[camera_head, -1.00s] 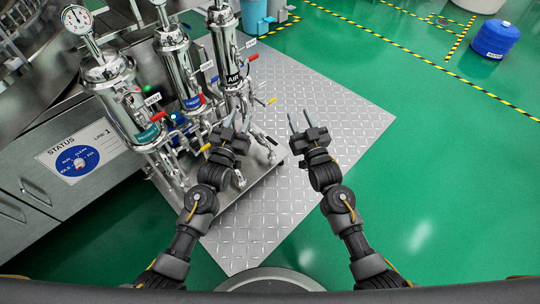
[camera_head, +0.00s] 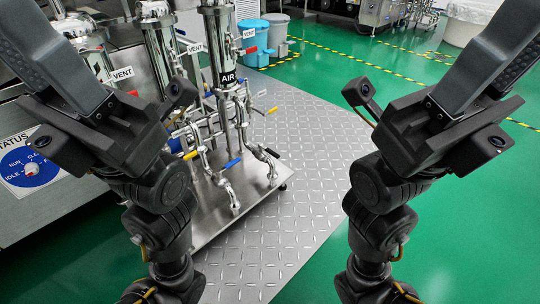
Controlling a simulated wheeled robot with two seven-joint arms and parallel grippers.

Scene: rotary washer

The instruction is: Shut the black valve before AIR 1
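A black valve handle (camera_head: 272,152) sits low at the right side of the steel piping, below the filter housing with the AIR label (camera_head: 228,79). No number is readable on that label. A blue handle (camera_head: 233,162) and a yellow handle (camera_head: 191,155) are on the pipes to its left. My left gripper (camera_head: 55,50) is raised close to the camera at the left, apart from the piping. My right gripper (camera_head: 485,60) is raised at the right, also apart from it. Both sets of fingertips are cut off or overlapping, so their opening is unclear. Neither visibly holds anything.
The piping stands on a steel skid over a diamond-plate floor (camera_head: 310,130). Other VENT-labelled housings (camera_head: 160,45) stand to the left, partly hidden by my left arm. A status panel (camera_head: 32,168) is at far left. Open green floor lies right.

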